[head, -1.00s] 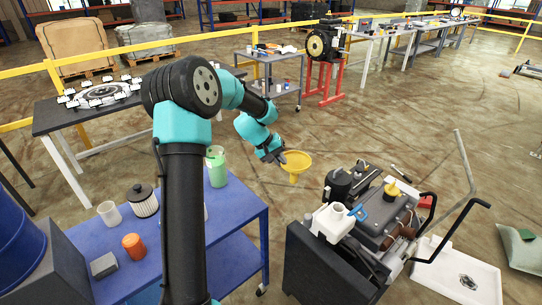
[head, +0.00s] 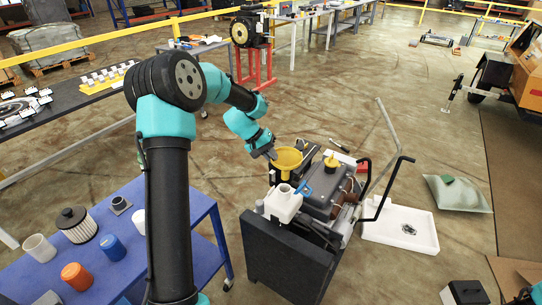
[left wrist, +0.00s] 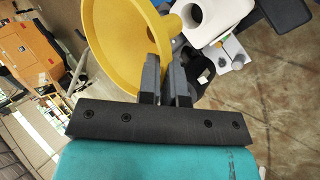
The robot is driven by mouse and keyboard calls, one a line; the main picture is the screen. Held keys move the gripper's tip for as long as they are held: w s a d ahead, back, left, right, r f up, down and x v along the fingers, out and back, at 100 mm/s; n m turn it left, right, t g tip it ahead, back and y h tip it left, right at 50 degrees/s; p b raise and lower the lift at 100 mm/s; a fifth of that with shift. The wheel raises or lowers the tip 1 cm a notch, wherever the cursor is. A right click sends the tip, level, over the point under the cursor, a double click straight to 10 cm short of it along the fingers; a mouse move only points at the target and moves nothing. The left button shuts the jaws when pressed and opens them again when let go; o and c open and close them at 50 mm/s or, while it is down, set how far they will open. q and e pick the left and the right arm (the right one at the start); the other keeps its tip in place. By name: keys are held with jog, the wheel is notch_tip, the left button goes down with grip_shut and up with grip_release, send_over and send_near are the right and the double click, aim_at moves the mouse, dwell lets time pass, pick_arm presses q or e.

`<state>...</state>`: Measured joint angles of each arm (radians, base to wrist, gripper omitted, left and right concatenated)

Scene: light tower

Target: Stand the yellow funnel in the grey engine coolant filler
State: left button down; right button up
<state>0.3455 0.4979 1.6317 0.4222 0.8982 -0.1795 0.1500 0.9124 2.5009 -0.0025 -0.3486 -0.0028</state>
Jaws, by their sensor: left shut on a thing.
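My left gripper (head: 271,155) is shut on the rim side of the yellow funnel (head: 288,160). The funnel is held wide mouth up, in the air behind and above the white-grey filler tank (head: 283,206) on the engine, in the head view. The tank's round open neck (head: 284,189) is visible and empty. In the left wrist view the funnel (left wrist: 122,50) fills the upper middle, its wall between the fingers (left wrist: 165,80). A pale round neck (left wrist: 208,14) lies just beyond its spout. A small dark and teal part of my right gripper (head: 525,296) shows at the lower right edge.
A yellow cap (head: 331,163) and a blue handle (head: 304,188) sit on the engine near the neck. A bent metal handle (head: 392,172) rises at its right. A blue table (head: 190,222) with cups and a filter stands left. A white tray (head: 398,240) lies on the floor right.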

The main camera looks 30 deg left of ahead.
pick_arm(q)
jog(key=shift+f, duration=0.1)
notch_tip(320, 180, down, 9)
dwell(1.7)
jog(key=c, duration=1.2)
grip_release()
jog(key=shift+a+r, duration=0.1)
jog(key=shift+r, duration=0.1)
jog(key=v, duration=1.7)
jog(key=shift+s+r, duration=0.1)
jog(key=shift+s, duration=0.05)
